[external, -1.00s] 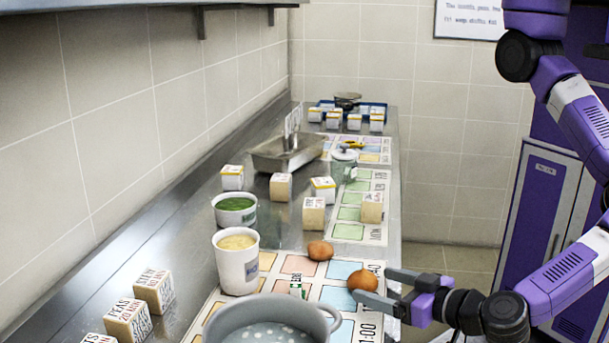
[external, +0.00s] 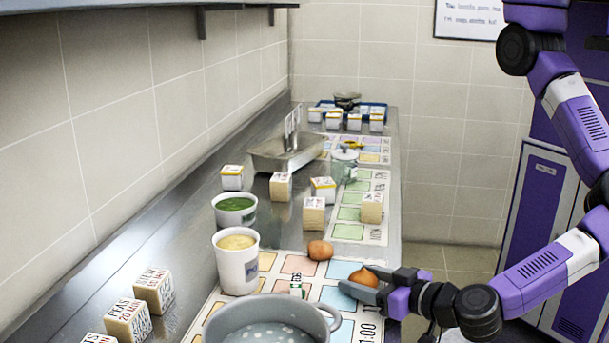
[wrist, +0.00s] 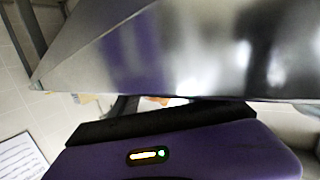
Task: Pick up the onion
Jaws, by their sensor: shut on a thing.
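Two brown onions are on the coloured mat (external: 300,265) in the external view. One onion (external: 363,278) sits between the fingers of my gripper (external: 366,284), at the mat's right side. My gripper is shut on this onion, with a finger on the far side and a finger on the near side. I cannot tell whether the onion touches the mat. The other onion (external: 320,250) lies a little behind and to the left, apart from my gripper. In the wrist view neither onion can be made out clearly.
A grey pot (external: 265,322) stands close in front, left of my gripper. A cup of yellow food (external: 238,270) and a bowl of green food (external: 236,212) stand to the left. Several labelled blocks (external: 313,214) stand farther back. The counter's right edge is beneath my gripper.

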